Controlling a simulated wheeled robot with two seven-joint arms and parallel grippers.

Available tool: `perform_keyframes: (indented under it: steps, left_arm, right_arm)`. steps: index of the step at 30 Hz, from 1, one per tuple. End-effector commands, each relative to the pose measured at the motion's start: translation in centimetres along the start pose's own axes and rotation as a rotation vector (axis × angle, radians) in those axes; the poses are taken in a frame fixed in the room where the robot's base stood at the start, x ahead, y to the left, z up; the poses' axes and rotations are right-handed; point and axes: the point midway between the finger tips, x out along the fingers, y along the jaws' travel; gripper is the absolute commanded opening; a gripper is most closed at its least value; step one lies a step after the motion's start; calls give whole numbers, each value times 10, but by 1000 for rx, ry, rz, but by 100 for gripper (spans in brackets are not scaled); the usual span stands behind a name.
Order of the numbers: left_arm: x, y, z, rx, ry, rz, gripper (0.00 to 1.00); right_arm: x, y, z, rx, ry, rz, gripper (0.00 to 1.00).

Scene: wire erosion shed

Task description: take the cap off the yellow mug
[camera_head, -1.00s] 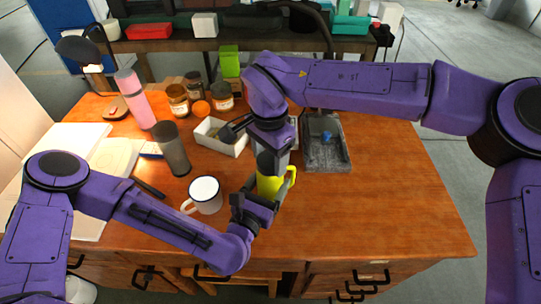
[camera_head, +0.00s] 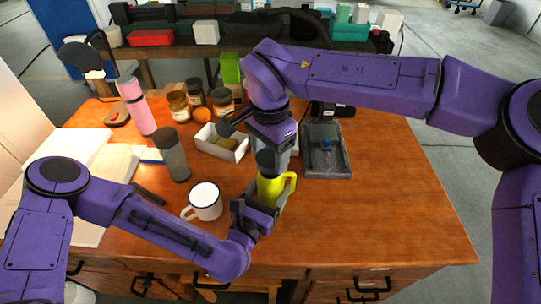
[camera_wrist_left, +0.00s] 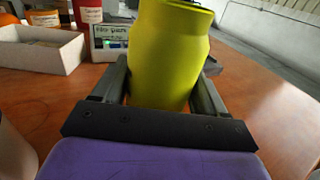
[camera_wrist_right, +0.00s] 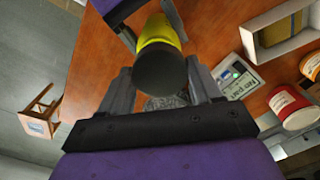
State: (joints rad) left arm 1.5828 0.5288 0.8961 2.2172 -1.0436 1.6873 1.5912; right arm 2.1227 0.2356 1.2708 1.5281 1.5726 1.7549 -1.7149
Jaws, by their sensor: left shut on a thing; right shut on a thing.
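My left gripper (camera_head: 264,207) is shut around the mug's body, one finger on each side. A dark cap (camera_head: 267,162) sits at the mug's top, and its round end faces the right wrist view (camera_wrist_right: 159,70). My right gripper (camera_wrist_right: 163,75) is shut on the cap from above. No gap shows between cap and mug, but I cannot tell whether the cap is loose.
A white mug (camera_head: 205,203) stands close to my left gripper. A dark tumbler (camera_head: 173,157), a white box (camera_head: 221,149) and several jars are farther left and back. A grey tray (camera_head: 326,158) lies behind on the right. The table's right side is clear.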

Motion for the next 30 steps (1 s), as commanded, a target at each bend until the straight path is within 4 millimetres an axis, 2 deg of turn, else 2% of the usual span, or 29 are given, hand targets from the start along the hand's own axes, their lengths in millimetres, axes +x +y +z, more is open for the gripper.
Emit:
perform_keyframes:
  steps: [5,11,12,14,20,23,26,30]
  left_arm:
    - [0,0,1,0,-2,0,0]
    - [0,0,1,0,-2,0,0]
    - [0,0,1,0,-2,0,82]
    - [0,0,1,0,-2,0,100]
    - [0,0,0,0,0,0,100]
    - [-7,0,-2,-1,0,0,100]
    - [-26,0,-3,-3,1,-1,100]
    - [-64,0,-4,-5,3,0,100]
  right_arm:
    - [-27,0,0,1,0,-2,27]
    - [-30,0,0,0,-1,0,27]
    - [-30,0,0,0,-1,0,27]
    - [-30,0,0,1,-1,0,27]
    - [-30,0,0,1,0,0,27]
    - [-27,0,0,1,0,0,27]
    - [-20,0,0,1,0,0,27]
    - [-10,0,0,1,0,0,27]
